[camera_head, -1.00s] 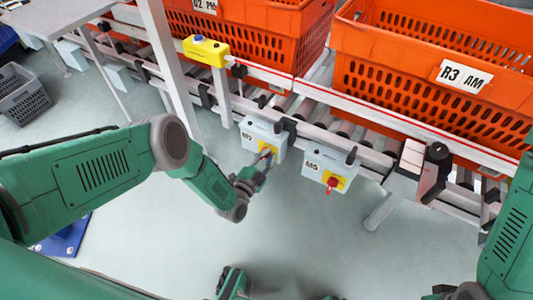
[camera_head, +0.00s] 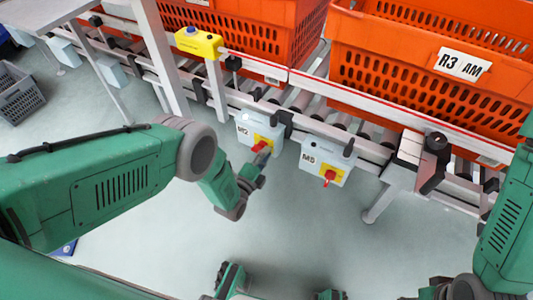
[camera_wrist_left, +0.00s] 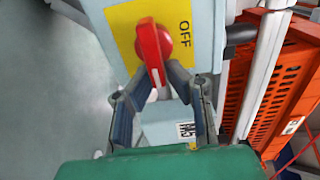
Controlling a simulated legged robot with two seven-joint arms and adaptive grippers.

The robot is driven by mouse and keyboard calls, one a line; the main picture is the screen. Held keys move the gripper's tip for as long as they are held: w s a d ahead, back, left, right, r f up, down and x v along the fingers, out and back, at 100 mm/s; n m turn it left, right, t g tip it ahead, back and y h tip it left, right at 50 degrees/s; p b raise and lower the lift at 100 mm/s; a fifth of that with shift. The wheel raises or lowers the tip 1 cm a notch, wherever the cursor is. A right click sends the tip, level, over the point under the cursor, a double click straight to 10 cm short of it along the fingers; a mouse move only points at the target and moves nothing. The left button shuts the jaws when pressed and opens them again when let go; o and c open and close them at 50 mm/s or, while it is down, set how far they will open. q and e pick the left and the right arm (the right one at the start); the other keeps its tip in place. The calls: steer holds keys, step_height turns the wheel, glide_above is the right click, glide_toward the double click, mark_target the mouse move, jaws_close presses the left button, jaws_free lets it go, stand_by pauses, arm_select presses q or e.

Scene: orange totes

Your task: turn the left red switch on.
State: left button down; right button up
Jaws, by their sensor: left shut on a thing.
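The left switch box, marked M2 (camera_head: 243,132), is pale grey with a yellow plate and a red switch (camera_head: 261,146), and hangs on the conveyor rail. My left gripper (camera_head: 262,162) is at this switch. In the left wrist view its fingers (camera_wrist_left: 160,78) are shut on the lower end of the red switch (camera_wrist_left: 150,45). The yellow plate (camera_wrist_left: 126,28) there bears the word OFF beside the switch. The second box, M5 (camera_head: 318,160), to the right, has its own red switch (camera_head: 329,176). Of my right arm, only part shows at the right edge; its fingers are not clear.
Orange totes (camera_head: 400,95) stand on the roller conveyor behind the boxes. A yellow box (camera_head: 199,43) sits on a post to the left. A grey crate (camera_head: 20,100) is on the floor at far left. The floor before the boxes is clear.

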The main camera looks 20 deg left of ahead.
arm_select(q)
steer(key=shift+s+a+f, duration=0.25)
steer(key=shift+a+f, duration=0.15)
steer(key=shift+a, duration=0.1)
steer(key=c, duration=1.6)
jaws_free()
steer(key=shift+w+r, duration=0.1)
steer(key=shift+r, duration=0.05)
steer(key=v, duration=1.2)
